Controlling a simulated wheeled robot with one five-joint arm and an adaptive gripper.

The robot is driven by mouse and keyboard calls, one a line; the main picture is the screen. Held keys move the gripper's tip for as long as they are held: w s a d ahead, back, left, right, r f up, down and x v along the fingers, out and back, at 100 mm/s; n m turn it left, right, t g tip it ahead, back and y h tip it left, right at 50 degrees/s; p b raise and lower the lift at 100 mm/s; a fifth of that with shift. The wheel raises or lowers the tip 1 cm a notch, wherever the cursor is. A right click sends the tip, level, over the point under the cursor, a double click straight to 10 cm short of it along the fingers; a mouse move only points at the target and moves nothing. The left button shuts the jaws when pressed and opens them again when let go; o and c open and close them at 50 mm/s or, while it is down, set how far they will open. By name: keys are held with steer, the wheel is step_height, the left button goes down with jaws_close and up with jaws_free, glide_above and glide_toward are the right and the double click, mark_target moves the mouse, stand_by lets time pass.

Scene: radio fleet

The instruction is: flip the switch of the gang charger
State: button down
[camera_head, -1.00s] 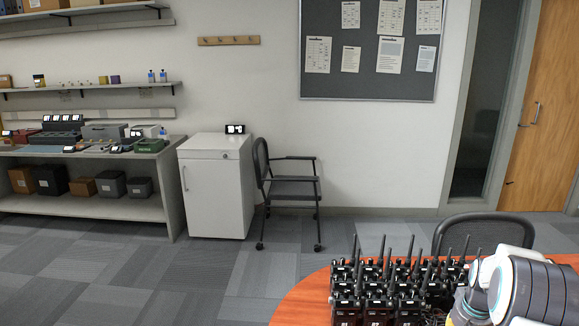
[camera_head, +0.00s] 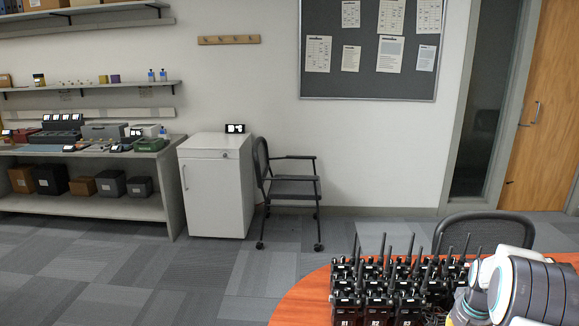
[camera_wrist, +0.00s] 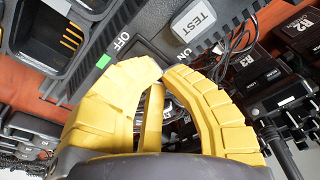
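In the wrist view the gang charger (camera_wrist: 82,95) is a dark grey body running diagonally across the upper left, with a green mark and an empty pocket. Its black switch (camera_wrist: 147,50) lies between the printed words OFF and ON and is partly hidden by my fingers. My gripper (camera_wrist: 165,72) has yellow fingers whose tips almost meet at the switch's near edge, with nothing visible held. I cannot tell whether they touch it or which way it is tilted. In the head view I cannot make out the charger; my arm covers the table's right side.
A grey TEST button (camera_wrist: 195,18) sits beside the ON mark. Several black radios (camera_head: 376,300) with upright antennas crowd the orange table (camera_head: 300,300), close to my arm. More radios and cables lie right of the charger. A chair (camera_head: 480,230) stands behind the table.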

steer(key=shift+r+p, duration=2.35)
steer(key=shift+r, duration=1.05)
steer(key=s+a+g, duration=0.1)
steer(key=s+a, duration=0.1)
steer(key=s, duration=0.2)
steer(key=s+a+f+g+y, duration=0.1)
steer(key=s+a, duration=0.2)
steer(key=s, duration=0.2)
steer(key=s+a+f+n+g, duration=0.1)
steer(key=s+a, duration=0.2)
steer(key=s, duration=0.1)
steer(key=shift+s+g+y, duration=0.3)
steer(key=shift+s+y, duration=0.1)
steer(key=s+a+r+n+t+h, duration=0.1)
steer(key=s+a+r+n+t, duration=0.4)
steer(key=s+a+r, duration=0.7)
steer(key=a+r, duration=0.4)
steer(key=shift+s+a+r+n+t, duration=0.15)
steer(key=shift+s+n+t, duration=0.15)
steer(key=shift+s+t, duration=0.1)
steer(key=c, duration=2)
jaws_free()
jaws_close()
